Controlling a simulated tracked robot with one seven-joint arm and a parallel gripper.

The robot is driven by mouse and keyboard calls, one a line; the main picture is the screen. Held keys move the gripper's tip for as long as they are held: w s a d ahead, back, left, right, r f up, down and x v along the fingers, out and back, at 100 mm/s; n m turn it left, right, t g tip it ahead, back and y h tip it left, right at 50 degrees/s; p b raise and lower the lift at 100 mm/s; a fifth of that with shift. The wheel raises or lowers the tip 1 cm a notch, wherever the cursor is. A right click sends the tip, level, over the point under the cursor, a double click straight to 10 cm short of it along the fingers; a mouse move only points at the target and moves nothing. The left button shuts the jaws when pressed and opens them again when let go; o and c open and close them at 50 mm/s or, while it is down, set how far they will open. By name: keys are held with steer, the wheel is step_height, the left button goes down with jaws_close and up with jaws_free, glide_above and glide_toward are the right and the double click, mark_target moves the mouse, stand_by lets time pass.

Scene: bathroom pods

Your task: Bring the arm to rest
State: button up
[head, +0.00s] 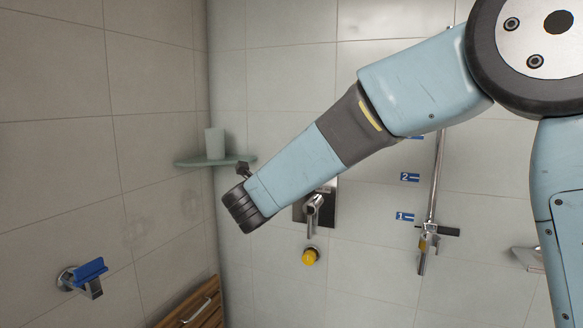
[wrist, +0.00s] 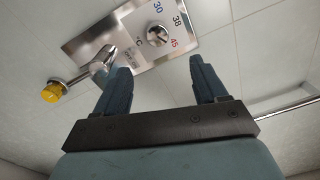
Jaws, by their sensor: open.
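My arm, light blue with dark joints, reaches from the upper right down to the left across the head view. Beyond the fingers is a chrome shower mixer plate (wrist: 135,35) with numbers 30, 38 and 45 around a knob. The plate also shows in the head view (head: 328,203), partly hidden behind my arm. I cannot tell the exact gap between the fingers and the plate.
A glass corner shelf (head: 190,162) holds a pale cup (head: 214,143). A yellow knob (head: 310,256) is below the mixer. A shower rail (head: 436,185) stands right, with blue number tags (head: 410,177). A blue-handled tap (head: 89,271) and wooden slatted seat (head: 195,310) are at left.

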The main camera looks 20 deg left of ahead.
steer(key=w+d+r+n+y, duration=0.4)
steer(key=d+r+n+y, duration=0.1)
steer(key=d+r+n, duration=0.15)
steer(key=s+d+n+g+y, duration=0.3)
steer(key=d+n, duration=0.5)
steer(key=d, duration=0.2)
steer(key=s+d+f+n+g+h, duration=0.2)
steer(key=s+d+f+g, duration=0.1)
steer(key=s+d+f, duration=0.2)
steer(key=s+d+f+n+g+h, duration=0.2)
steer(key=s+d+f, duration=0.3)
steer(key=s+d, duration=0.5)
steer(key=s+d+f+n+g+h, duration=0.2)
steer(key=s+d, duration=0.6)
steer(key=d, duration=0.6)
step_height(320, 180, down, 3)
steer(key=n+g, duration=0.1)
steer(key=g, duration=0.1)
steer(key=shift+s+n+g, duration=0.25)
steer(key=shift+n+g, duration=0.05)
steer(key=shift+n, duration=0.05)
steer(key=shift+d, duration=0.1)
